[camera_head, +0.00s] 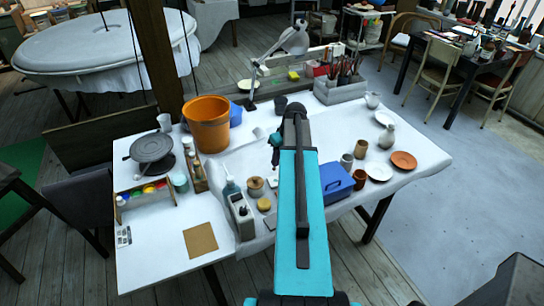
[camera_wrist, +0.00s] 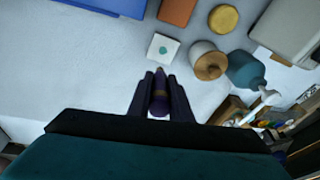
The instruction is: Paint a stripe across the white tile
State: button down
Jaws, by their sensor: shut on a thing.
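The white tile (camera_wrist: 164,48) lies flat on the white table and has a teal spot at its middle. My gripper (camera_wrist: 160,84) is shut on a dark purple brush (camera_wrist: 158,104) with a pale brownish tip. The tip points toward the tile and appears just short of its lower edge in the wrist view. I cannot tell how high the tip is above the table.
A blue box (camera_head: 336,182) sits right of my arm. The table left of the tile in the wrist view is clear.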

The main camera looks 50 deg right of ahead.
jog(key=shift+r, duration=0.1)
jog(key=shift+w, duration=0.1)
jog(key=shift+f, duration=0.25)
jog(key=shift+f+b, duration=0.75)
jog(key=shift+f, duration=0.65)
jog(key=shift+f+b, duration=0.4)
jog(key=shift+f, duration=0.2)
dwell(0.5)
jog(key=shift+s+a, duration=0.4)
jog(key=shift+s, duration=0.35)
jog(key=shift+s+a, duration=0.35)
jog(key=shift+s, duration=0.35)
jog(key=shift+s+a, duration=0.4)
jog(key=shift+s, duration=0.35)
dwell(0.6)
jog(key=shift+r, duration=0.15)
jog(key=shift+r+p, duration=0.95)
jog(key=shift+r, duration=1.2)
